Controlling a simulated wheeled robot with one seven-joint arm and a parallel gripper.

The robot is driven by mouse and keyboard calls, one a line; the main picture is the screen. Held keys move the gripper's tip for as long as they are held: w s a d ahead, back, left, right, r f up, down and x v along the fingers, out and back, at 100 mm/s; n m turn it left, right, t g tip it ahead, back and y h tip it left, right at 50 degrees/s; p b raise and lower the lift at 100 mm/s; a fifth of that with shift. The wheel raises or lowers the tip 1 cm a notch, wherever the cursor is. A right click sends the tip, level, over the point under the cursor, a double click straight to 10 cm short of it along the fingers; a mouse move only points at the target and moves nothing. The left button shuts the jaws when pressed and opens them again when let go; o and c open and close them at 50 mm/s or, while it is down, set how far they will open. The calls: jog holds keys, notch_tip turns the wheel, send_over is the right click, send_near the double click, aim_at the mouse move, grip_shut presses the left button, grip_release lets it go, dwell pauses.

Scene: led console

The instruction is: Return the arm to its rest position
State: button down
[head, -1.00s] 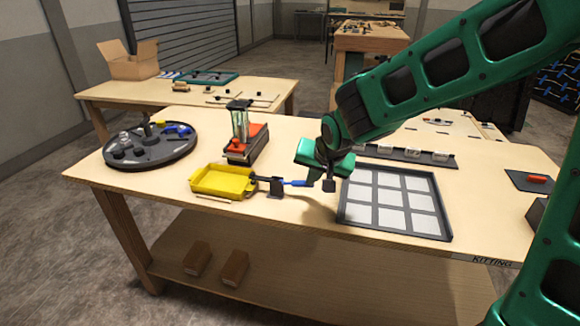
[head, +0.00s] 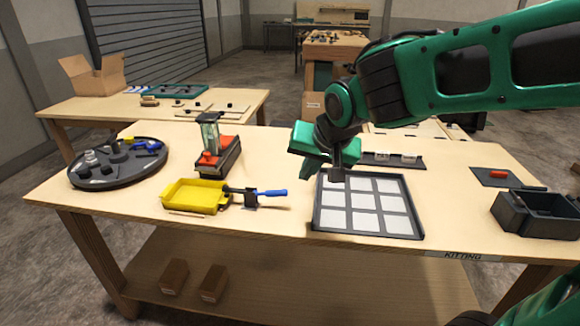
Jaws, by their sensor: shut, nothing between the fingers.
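My gripper (head: 338,176) is shut and empty, pointing down over the upper left part of the grey gridded tray (head: 418,220). My green and black arm reaches in from the right of the head view and hides the table behind it. A screwdriver-like tool with a blue handle (head: 272,193) rests in a small black holder (head: 250,200), left of the gripper and apart from it.
A yellow tray (head: 193,197), a red and black device with a clear column (head: 216,152) and a round dark turntable (head: 120,172) stand to the left. A dark bin (head: 535,216) and a mat with a red piece (head: 497,175) are at the right.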

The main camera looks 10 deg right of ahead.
jog(key=s+d+f+m+g+h, duration=0.1)
jog(key=s+d+f+g, duration=0.1)
jog(key=s+d, duration=0.5)
jog(key=s+d+f+g+h, duration=0.15)
jog(key=s+d, duration=0.25)
jog(key=d, duration=0.6)
jog(key=s+d+f+g+y, duration=0.1)
jog(key=s+d+g, duration=0.1)
jog(key=s, duration=0.5)
jog(key=s+d+f+m+g, duration=0.1)
jog(key=s+d+f, duration=0.1)
jog(key=s, duration=0.6)
jog(key=shift+d+f+g+y, duration=0.25)
jog(key=shift+d+g+y, duration=0.1)
jog(key=shift+d, duration=0.45)
jog(key=shift+w, duration=0.1)
jog(key=shift+w+f, duration=0.25)
jog(key=shift+w, duration=0.35)
